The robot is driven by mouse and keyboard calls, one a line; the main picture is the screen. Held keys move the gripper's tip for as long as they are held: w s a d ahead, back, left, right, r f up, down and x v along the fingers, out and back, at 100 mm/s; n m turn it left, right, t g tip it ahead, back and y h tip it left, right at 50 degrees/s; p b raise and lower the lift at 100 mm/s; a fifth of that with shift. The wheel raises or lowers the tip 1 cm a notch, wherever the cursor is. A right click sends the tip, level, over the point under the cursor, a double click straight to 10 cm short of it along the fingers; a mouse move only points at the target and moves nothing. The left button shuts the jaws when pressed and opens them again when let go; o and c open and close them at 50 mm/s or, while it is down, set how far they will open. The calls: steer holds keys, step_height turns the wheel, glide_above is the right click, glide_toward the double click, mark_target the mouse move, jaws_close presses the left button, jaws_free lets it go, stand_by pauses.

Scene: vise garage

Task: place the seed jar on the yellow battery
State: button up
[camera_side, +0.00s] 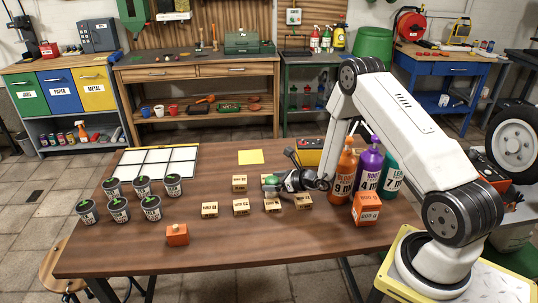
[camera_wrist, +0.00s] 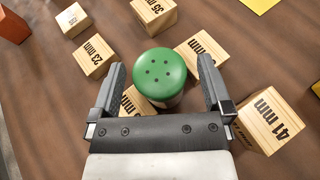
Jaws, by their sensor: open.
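The seed jar, with a round green lid with small dark holes, stands among wooden blocks; it shows in the wrist view (camera_wrist: 160,72) and, small and partly hidden by my gripper, in the side view (camera_side: 270,183). My gripper (camera_wrist: 162,68) is open, with one finger on each side of the jar; I cannot tell whether either finger touches it. In the side view my gripper (camera_side: 281,182) comes at the jar low from the right. The yellow battery (camera_side: 309,158) stands behind my gripper at the table's back, partly hidden by my arm.
Several wooden blocks (camera_side: 241,206) surround the jar, some close to the fingers, like the 41 mm block (camera_wrist: 270,122). Seedling cups (camera_side: 120,209) and a white grid (camera_side: 157,160) are left. A yellow sheet (camera_side: 251,157) lies behind.

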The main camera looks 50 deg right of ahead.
steer(key=v, duration=1.1)
steer(key=shift+s, duration=0.1)
steer(key=shift+a, duration=0.1)
steer(key=shift+a+r+n, duration=0.15)
steer(key=shift+a+n, duration=0.15)
steer(key=s+a+r+n+g+y, duration=0.25)
steer(key=a+n+g, duration=0.25)
steer(key=a+n, duration=0.25)
steer(key=s+a+r+n+g+y, duration=0.25)
steer(key=a+n+g, duration=0.25)
steer(key=a+n, duration=0.25)
steer(key=s+a+r+n+h, duration=0.1)
steer(key=s+r+n+h, duration=0.1)
steer(key=n, duration=0.7)
steer(key=s+a+r+n+h, duration=0.1)
steer(key=s+r+n+h, duration=0.2)
steer(key=n, duration=0.6)
steer(key=r+h, duration=0.1)
steer(key=h, duration=0.1)
steer(key=shift+a+r+g+h, duration=0.3)
steer(key=shift+r, duration=0.1)
